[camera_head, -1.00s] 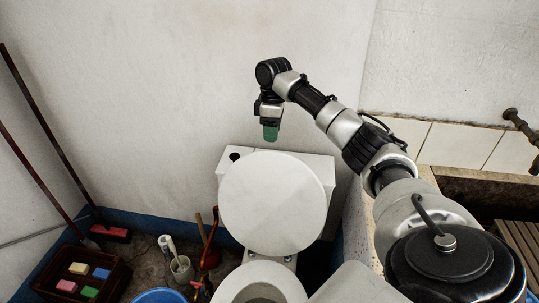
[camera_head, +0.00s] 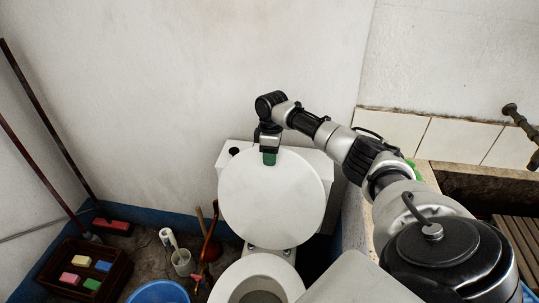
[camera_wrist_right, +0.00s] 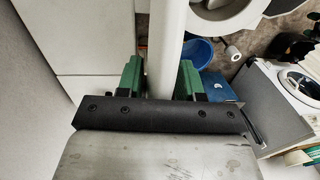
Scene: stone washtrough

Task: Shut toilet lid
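The round white toilet lid (camera_head: 272,205) stands raised, leaning back against the cistern (camera_head: 318,165). The seat and bowl (camera_head: 258,282) show below it, open. My right gripper (camera_head: 269,158), with green fingers, points down at the lid's top edge, near its middle. In the right wrist view the lid (camera_wrist_right: 166,45) shows edge-on as a white strip between the two green fingers (camera_wrist_right: 163,78). The fingers are apart, one on each side of the lid; whether either touches it I cannot tell. My left gripper is not in view.
A blue tub (camera_head: 159,293) stands on the floor left of the bowl. The stone trough (camera_head: 480,185) is at the right. The wall stands close behind the cistern.

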